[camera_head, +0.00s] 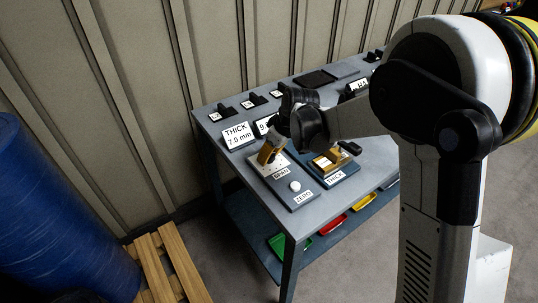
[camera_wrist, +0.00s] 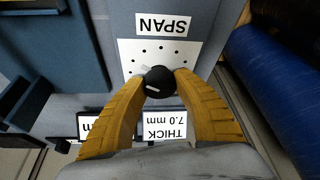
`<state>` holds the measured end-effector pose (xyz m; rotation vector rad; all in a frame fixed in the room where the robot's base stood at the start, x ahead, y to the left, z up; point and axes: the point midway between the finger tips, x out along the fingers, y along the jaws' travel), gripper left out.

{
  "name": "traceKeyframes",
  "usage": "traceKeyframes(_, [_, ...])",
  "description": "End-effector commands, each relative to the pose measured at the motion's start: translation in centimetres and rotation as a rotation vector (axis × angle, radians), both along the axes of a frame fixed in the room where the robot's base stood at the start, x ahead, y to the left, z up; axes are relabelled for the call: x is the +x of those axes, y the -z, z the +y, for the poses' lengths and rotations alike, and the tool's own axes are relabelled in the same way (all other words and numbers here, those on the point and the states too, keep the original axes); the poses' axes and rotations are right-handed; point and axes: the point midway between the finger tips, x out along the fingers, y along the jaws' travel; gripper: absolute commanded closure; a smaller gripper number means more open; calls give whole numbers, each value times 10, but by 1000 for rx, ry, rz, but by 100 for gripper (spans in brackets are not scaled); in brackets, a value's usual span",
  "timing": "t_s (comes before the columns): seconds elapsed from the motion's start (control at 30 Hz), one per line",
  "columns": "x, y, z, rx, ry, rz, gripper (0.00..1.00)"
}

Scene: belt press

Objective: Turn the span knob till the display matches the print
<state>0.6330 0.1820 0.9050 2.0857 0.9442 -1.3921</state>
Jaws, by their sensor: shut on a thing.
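The span knob (camera_wrist: 159,82) is a round black knob with a white pointer line, on a white dial plate with black dots beside the SPAN label (camera_wrist: 163,24). My gripper (camera_wrist: 160,78) has its yellow fingers shut on it, one on each side. In the head view my gripper (camera_head: 270,153) comes down on the SPAN panel and hides the knob. The print card (camera_head: 238,135) reads THICK 7.0 mm. The display (camera_head: 263,126) beside it is mostly hidden by my arm; only a "9" shows. In the wrist view the display (camera_wrist: 89,124) shows only part of "mm".
A white ZERO button (camera_head: 295,186) sits in front of SPAN on the same panel. A THICK block (camera_head: 330,162) with a yellow part stands to its right. Small black blocks line the table's back edge. Colored bins (camera_head: 333,225) are on the lower shelf; a blue drum (camera_head: 50,215) stands left.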

Motion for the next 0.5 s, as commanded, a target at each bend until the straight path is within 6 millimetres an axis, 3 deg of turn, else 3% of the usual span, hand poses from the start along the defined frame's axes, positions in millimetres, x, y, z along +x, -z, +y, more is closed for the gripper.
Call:
traceKeyframes(0.27, [-1, 0, 0, -2, 87, 1, 95])
traceKeyframes(0.5, [-1, 0, 1, -2, 271, 1, 95])
